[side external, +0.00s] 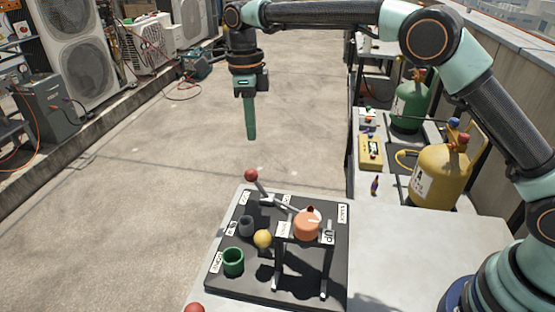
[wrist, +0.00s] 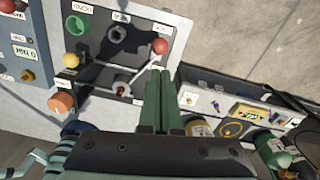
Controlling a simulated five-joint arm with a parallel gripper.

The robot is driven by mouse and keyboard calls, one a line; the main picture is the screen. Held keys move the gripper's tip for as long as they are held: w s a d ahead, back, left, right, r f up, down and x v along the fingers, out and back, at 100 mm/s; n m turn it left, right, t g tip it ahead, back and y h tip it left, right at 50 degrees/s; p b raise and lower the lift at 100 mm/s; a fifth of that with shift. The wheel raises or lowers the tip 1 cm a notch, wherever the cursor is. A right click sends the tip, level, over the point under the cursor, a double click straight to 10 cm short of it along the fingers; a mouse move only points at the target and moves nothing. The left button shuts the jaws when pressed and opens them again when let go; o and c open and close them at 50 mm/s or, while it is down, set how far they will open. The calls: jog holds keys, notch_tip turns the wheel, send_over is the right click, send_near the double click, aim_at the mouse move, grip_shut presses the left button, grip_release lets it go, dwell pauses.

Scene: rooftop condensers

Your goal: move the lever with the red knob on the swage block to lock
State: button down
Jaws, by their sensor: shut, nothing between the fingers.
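The lever (side external: 262,188) has a red knob (side external: 251,175) on a slanted metal rod. It stands at the far edge of the dark block (side external: 250,284). In the wrist view the red knob (wrist: 160,46) is near the block's right edge, and its rod runs down-left to a pivot. My gripper (side external: 251,137) is shut and empty, its green fingers pointing down. In the side view it hangs above the knob, apart from it. In the wrist view the fingertips (wrist: 160,72) appear just below the knob. The small labels by the lever are too blurred to read.
Another red ball (side external: 195,308) shows at the bottom edge. Gas cylinders (side external: 440,175) stand right. The air around my gripper is clear.

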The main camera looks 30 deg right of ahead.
jog(key=r, duration=0.3)
jog(key=shift+s+d, duration=0.1)
jog(key=shift+d, duration=0.1)
jog(key=s+d+r+n+t, duration=0.3)
jog(key=s+d+r+n, duration=0.6)
jog(key=n, duration=0.3)
jog(key=s+d+f+n+t, duration=0.1)
jog(key=s+d+f+n, duration=0.2)
jog(key=s+n, duration=0.3)
jog(key=s+d+f+n+t, duration=0.2)
jog(key=s+d+f+n, duration=0.1)
jog(key=s+d+n, duration=0.2)
jog(key=shift+s+d+f+n, duration=0.15)
jog(key=shift+s+f+n, duration=0.1)
jog(key=shift+s+n, duration=0.85)
